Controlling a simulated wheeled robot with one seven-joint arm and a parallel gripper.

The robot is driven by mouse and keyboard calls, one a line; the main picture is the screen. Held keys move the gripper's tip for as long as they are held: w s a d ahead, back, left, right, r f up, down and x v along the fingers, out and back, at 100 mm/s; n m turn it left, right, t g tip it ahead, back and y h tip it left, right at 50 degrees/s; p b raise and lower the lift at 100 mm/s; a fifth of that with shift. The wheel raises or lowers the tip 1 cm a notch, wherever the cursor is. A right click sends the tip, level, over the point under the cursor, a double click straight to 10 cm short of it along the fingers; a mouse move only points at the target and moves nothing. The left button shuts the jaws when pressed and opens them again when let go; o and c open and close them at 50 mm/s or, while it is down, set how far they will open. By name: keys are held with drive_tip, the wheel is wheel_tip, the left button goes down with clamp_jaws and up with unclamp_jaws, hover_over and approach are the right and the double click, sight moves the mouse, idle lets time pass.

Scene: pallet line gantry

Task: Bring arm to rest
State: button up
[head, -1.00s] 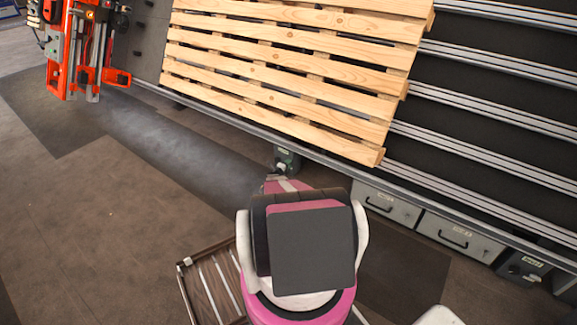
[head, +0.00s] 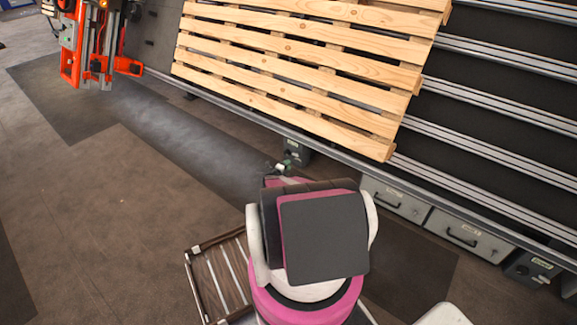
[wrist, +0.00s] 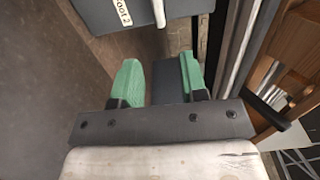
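My gripper (wrist: 159,82) shows in the wrist view with its two green fingers apart. Nothing is held between them; a dark grey surface lies behind the gap. In the head view my pink and white arm is folded low in front of the conveyor frame. It hides most of the gripper there. A small green part shows just beyond the arm, close to the frame's dark foot box (head: 298,154); I cannot tell whether they touch.
An orange machine (head: 88,45) stands far left. A slatted brown rack (head: 222,280) is beside my arm. Floor on the left is clear.

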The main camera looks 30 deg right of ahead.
drive_tip(key=w+a+r+n+t+y, duration=0.25)
drive_tip(key=a+r+n+y, duration=0.2)
drive_tip(key=a+r, duration=0.35)
drive_tip(key=w+a+r+n+t+y, duration=0.1)
drive_tip(key=a+r+n+t+y, duration=0.25)
drive_tip(key=a+r+n, duration=0.35)
drive_tip(key=s+a+r+n+g+y, duration=0.1)
drive_tip(key=s+a+r+n+y, duration=0.15)
drive_tip(key=a+r, duration=0.35)
drive_tip(key=s+a+r+n+y, duration=0.1)
drive_tip(key=a+r+n+y, duration=0.25)
drive_tip(key=a, duration=0.45)
drive_tip(key=s+a+r+n+g+y, duration=0.2)
drive_tip(key=s+a+r+n+g, duration=0.25)
drive_tip(key=s+a+r, duration=0.55)
drive_tip(key=s+a+r+n+g+y, duration=0.2)
drive_tip(key=s+a+r+n+g, duration=0.3)
drive_tip(key=s, duration=0.9)
drive_tip(key=s+a+r+n+g+h, duration=0.1)
drive_tip(key=s+r+n, duration=0.3)
drive_tip(key=s, duration=0.8)
drive_tip(key=shift+a+r+n+g, duration=0.3)
drive_tip(key=shift+a+r+g, duration=0.1)
drive_tip(key=shift+a+g, duration=0.25)
